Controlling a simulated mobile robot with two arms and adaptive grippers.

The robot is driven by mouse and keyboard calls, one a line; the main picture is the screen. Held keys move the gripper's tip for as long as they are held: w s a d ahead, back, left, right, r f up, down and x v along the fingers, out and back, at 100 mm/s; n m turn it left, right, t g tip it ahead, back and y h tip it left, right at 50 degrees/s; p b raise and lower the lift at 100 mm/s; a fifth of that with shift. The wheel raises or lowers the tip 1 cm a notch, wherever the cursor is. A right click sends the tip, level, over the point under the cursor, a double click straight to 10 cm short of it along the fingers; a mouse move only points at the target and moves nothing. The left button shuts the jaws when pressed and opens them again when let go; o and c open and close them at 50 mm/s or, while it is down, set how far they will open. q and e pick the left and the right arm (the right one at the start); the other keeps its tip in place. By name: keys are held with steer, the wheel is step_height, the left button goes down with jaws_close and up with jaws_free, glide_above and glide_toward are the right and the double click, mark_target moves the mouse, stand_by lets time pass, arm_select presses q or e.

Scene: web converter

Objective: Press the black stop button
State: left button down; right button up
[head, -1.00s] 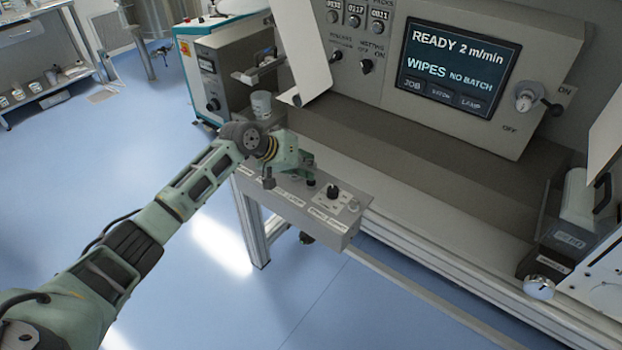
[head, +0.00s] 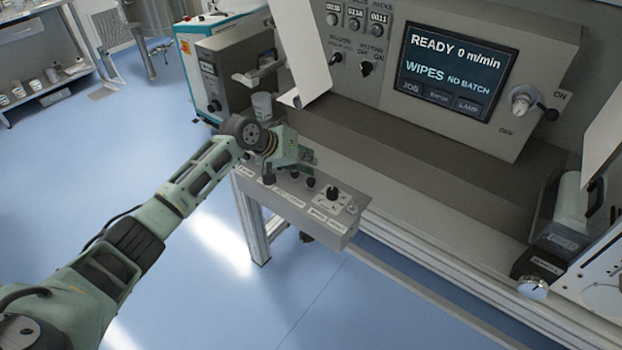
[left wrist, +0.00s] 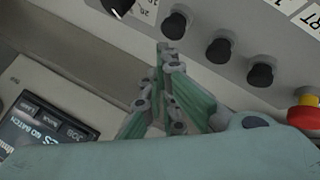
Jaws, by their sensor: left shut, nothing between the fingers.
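A grey control box (head: 290,205) sticks out from the machine's front in the head view. Black push buttons (head: 310,181) and a black knob (head: 332,193) are on its top. The left wrist view shows a row of three black buttons (left wrist: 218,50) and a red button on a yellow collar (left wrist: 303,112). The labels are too small or cut off to tell which button is stop. My left gripper (head: 310,160) is shut and empty, over the box's machine side. In the wrist view its fingertips (left wrist: 165,50) appear near the black button closest to the knob; contact is not visible.
The machine screen (head: 456,70) reads READY 0 m/min, WIPES, NO BATCH. A pale hanging sheet (head: 303,50) is above the gripper. Open blue floor lies in front of the box.

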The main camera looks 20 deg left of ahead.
step_height(320, 180, up, 4)
steer(key=p, duration=0.4)
steer(key=shift+r, duration=0.25)
stand_by(0.4)
